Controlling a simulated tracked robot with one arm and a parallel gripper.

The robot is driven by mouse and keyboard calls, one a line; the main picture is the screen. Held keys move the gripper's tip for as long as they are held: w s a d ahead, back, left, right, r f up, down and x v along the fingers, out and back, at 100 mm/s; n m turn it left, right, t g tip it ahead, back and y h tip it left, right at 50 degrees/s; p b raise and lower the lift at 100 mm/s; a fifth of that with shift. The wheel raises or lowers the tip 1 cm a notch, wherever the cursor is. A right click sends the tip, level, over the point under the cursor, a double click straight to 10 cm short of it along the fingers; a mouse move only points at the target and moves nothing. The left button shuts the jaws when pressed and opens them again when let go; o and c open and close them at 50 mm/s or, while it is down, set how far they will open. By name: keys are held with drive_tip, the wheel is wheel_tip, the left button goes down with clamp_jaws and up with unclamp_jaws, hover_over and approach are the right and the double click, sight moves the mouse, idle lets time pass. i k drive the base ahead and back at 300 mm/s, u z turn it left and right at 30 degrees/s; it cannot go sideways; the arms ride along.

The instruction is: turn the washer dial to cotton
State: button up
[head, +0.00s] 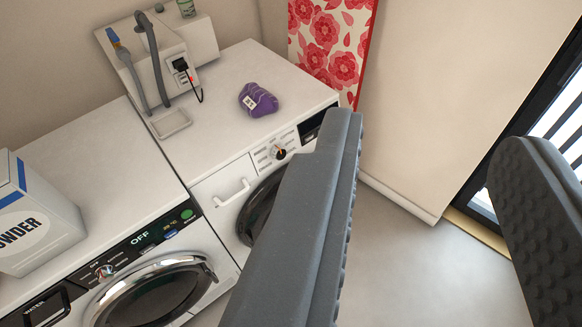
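The washer (213,209) with a white detergent drawer stands right of another front-loading machine. Its dial (279,153), a small black and silver knob with an orange mark, sits on the front panel beside the drawer handle. The labels around the dial are too small to read. A second dial (104,271) is on the left machine, whose display reads OFF. My gripper (440,150) is open and empty, its two dark grey fingers wide apart. The left finger covers part of the washer's front and door; the dial shows just left of that finger, apparently untouched.
A powder box (38,222) stands on the left machine. A purple item (258,99) and a small tray (170,123) lie on the washer top, near wall hoses and a socket. A red floral panel (330,45) stands behind. Floor at right is clear.

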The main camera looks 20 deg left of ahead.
sight(278, 152)
drive_tip(key=u, duration=0.15)
drive_tip(key=i, duration=0.95)
drive_tip(key=z, duration=0.1)
